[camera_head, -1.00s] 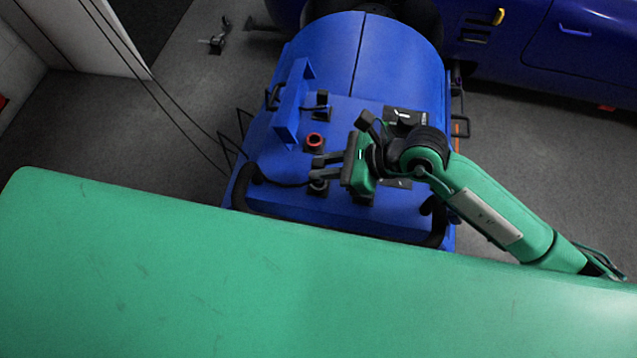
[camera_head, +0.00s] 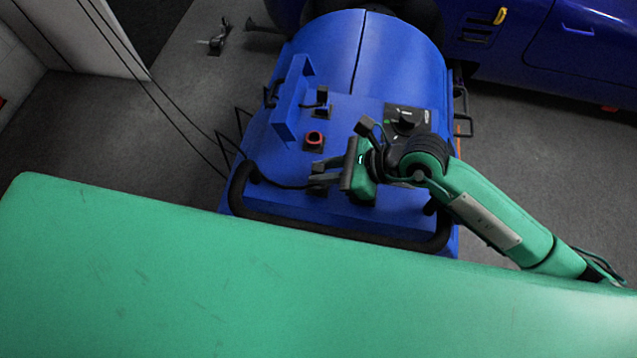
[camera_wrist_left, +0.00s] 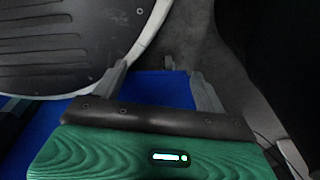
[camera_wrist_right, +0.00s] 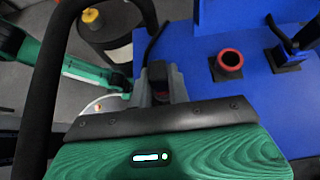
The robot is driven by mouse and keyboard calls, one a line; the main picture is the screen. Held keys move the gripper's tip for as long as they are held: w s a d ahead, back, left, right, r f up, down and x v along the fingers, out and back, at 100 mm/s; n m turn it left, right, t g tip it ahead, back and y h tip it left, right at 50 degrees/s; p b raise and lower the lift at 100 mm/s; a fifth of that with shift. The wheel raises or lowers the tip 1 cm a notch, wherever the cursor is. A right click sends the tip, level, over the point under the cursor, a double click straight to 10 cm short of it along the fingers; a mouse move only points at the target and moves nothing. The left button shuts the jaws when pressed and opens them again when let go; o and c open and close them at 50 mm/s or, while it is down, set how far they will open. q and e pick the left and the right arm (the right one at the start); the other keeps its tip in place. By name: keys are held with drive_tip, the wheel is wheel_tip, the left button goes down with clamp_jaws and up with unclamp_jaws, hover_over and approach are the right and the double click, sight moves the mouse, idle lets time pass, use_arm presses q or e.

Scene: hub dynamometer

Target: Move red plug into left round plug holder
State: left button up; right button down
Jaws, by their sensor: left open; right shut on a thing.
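My right gripper (camera_head: 318,174) is low over the top of the blue machine, its fingers shut on a small dark plug. In the right wrist view the right gripper (camera_wrist_right: 158,84) has this plug (camera_wrist_right: 158,70) between its fingers, with a dull reddish part showing; its lower end is hidden. A black cable runs left from the fingers in the head view. A round holder with a red rim and dark centre (camera_head: 314,139) stands just beyond the gripper; it also shows in the right wrist view (camera_wrist_right: 230,60). My left gripper (camera_wrist_left: 160,75) is open and empty.
Beyond the red-rimmed holder is a black square-based fitting (camera_head: 322,98) beside an upright blue bracket (camera_head: 293,112). A black control panel (camera_head: 405,119) lies to the right. A black handlebar (camera_head: 330,230) curves along the near edge. A blue car (camera_head: 560,55) stands behind.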

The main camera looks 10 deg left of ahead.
drive_tip(key=c, duration=1.3)
unclamp_jaws()
drive_tip(key=shift+o, duration=0.2)
drive_tip(key=v, duration=0.3)
drive_tip(key=shift+f+b, duration=0.1)
drive_tip(key=shift+b, duration=0.2)
use_arm(q)
drive_tip(key=w+b, duration=0.1)
drive_tip(key=w+d+r, duration=0.1)
drive_tip(key=shift+w+b, duration=0.35)
use_arm(e)
drive_tip(key=v, duration=1.1)
